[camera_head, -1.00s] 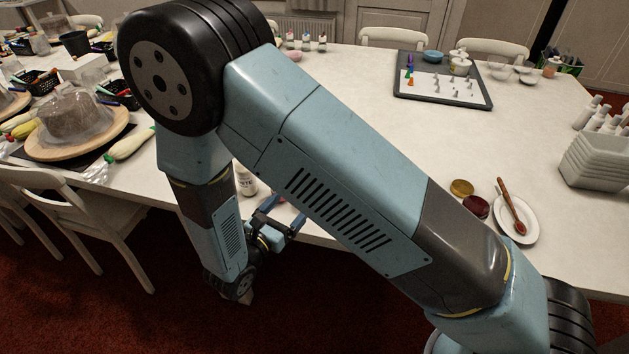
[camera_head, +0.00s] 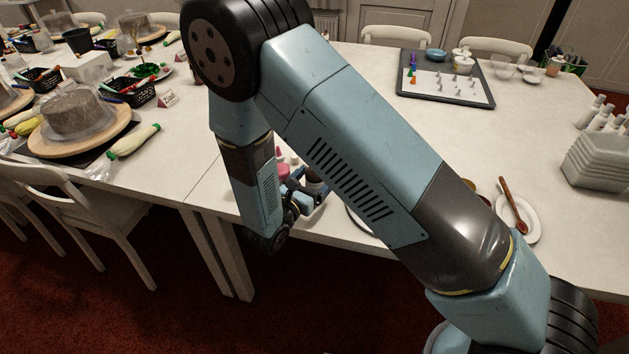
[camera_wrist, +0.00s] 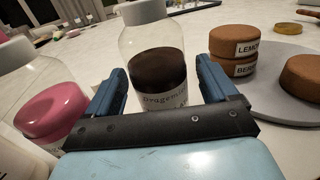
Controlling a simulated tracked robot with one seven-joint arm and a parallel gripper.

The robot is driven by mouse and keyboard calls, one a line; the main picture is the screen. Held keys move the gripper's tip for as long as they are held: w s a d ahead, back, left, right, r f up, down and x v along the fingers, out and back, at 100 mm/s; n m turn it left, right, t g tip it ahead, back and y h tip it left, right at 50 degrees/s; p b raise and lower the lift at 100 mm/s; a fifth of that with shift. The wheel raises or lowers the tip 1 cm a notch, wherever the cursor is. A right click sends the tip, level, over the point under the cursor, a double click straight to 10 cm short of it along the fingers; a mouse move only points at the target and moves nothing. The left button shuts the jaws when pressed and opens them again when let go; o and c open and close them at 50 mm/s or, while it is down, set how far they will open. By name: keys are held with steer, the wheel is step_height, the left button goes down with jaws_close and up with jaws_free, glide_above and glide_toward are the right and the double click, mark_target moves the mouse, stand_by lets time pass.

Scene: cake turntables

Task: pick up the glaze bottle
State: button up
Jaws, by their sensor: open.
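In the wrist view a clear bottle (camera_wrist: 155,72) with dark brown contents, a pale cap and a partly readable label stands upright, straight ahead of my gripper (camera_wrist: 165,88). The two blue fingers are open, one on each side of the lower bottle, and the bottle appears between or just beyond their tips. I cannot tell whether they touch it. A second clear bottle (camera_wrist: 45,110) with pink contents stands close outside the left finger. In the head view my gripper (camera_head: 308,194) is at the table's front edge, partly hidden by my arm.
A white plate (camera_head: 517,232) with a brown-handled tool lies further right. The table middle (camera_head: 420,130) is clear.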

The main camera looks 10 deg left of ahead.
steer(key=shift+x, duration=1.1)
steer(key=shift+c, duration=0.2)
steer(key=c, duration=0.7)
steer(key=shift+r, duration=0.1)
